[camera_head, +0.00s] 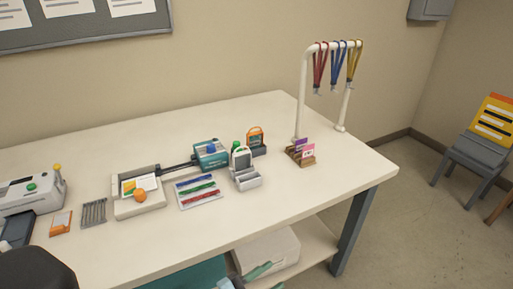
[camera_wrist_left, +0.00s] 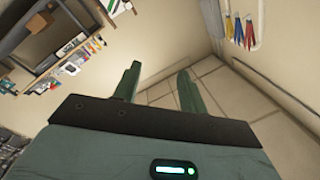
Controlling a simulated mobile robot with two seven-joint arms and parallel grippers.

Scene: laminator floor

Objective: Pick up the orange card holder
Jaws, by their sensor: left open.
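A small flat orange and white piece (camera_head: 61,222) lies on the left part of the table and looks like the orange card holder. An orange-framed piece (camera_head: 256,138) also stands upright in a dark base farther back; I cannot tell its exact kind. My left gripper (camera_head: 268,279) is at the bottom of the head view, in front of the table and low by the shelf, well apart from both. In the left wrist view its two green fingers (camera_wrist_left: 157,86) are spread with nothing between them. My right gripper is not seen.
A box (camera_head: 268,252) sits on the lower shelf. The table's right end is clear.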

